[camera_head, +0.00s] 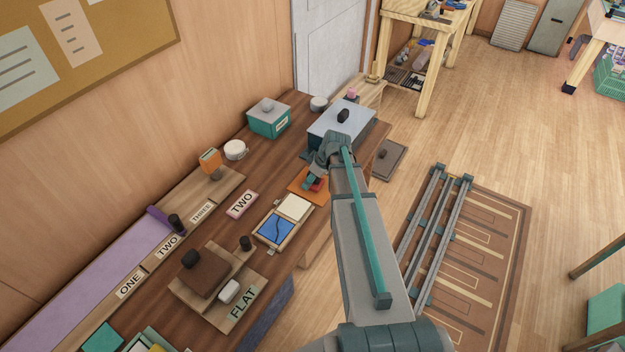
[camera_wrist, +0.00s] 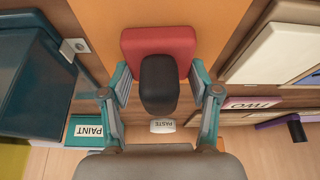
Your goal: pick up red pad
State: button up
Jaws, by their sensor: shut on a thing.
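The red pad (camera_wrist: 158,44) is at the top middle of the wrist view, with a black rounded knob (camera_wrist: 159,84) in front of it. My gripper (camera_wrist: 159,80) has one teal finger on each side, at the pad's left and right edges, and is shut on it. In the head view the red pad (camera_head: 317,184) is partly hidden by my gripper (camera_head: 312,181), over an orange mat (camera_head: 298,190) on the workbench. The orange mat also shows behind the pad in the wrist view (camera_wrist: 100,40). I cannot tell whether the pad touches the mat.
A tray with blue and cream panels (camera_head: 262,243) lies just nearer than the mat. A grey-topped box (camera_head: 325,133) with a black knob stands behind my gripper. A teal box (camera_head: 268,123) and a white cup (camera_head: 235,150) stand toward the wall. A "TWO" label (camera_head: 242,204) lies left.

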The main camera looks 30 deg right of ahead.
jog(key=shift+r, duration=0.15)
jog(key=shift+r+b, duration=0.65)
jog(key=shift+r, duration=0.15)
jog(key=s+a+r+b, duration=0.1)
jog(key=s+r+b, duration=0.8)
jog(key=s, duration=0.5)
notch_tip(320, 180, up, 2)
jog(key=shift+a, duration=0.15)
